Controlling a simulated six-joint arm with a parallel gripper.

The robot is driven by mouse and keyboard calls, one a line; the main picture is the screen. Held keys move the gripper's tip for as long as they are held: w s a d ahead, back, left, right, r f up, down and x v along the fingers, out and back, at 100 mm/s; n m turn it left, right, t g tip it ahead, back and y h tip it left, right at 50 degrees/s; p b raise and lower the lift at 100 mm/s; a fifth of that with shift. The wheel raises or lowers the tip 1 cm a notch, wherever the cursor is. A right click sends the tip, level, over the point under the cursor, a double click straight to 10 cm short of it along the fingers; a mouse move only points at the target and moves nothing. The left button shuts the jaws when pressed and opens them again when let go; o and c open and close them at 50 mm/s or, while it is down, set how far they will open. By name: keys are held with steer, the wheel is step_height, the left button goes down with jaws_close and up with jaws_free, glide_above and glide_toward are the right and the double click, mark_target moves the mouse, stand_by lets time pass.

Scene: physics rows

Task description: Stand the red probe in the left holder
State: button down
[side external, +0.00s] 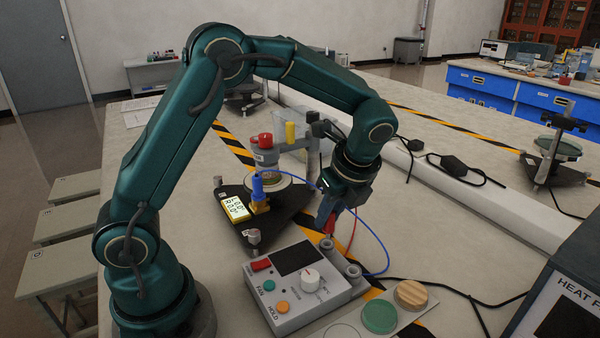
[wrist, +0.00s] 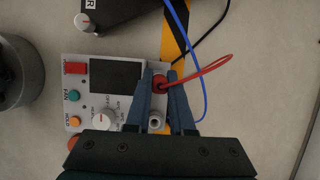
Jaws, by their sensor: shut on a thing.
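My gripper (side external: 328,216) is shut on the red probe (side external: 329,226), which points down beside the grey meter box (side external: 262,286). In the wrist view, the red probe (wrist: 159,83) sits between the fingertips (wrist: 160,76), and its red lead curves off to the right. Two grey round holders stand at the box's edge. In the side view, the left holder (side external: 327,245) is right under the probe and the right holder (side external: 353,271) looks empty. The wrist view shows one open holder (wrist: 155,118); the probe hides the other. I cannot tell whether the tip is inside the left holder.
A green disc (side external: 380,316) and a wooden disc (side external: 410,294) lie at the front right.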

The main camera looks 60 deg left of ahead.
steer(key=shift+f, duration=1.6)
stand_by(1.9)
steer(key=c, duration=0.7)
jaws_free()
steer(key=shift+o, duration=1.2)
steer(key=shift+r, duration=3.8)
steer(key=shift+r, duration=0.1)
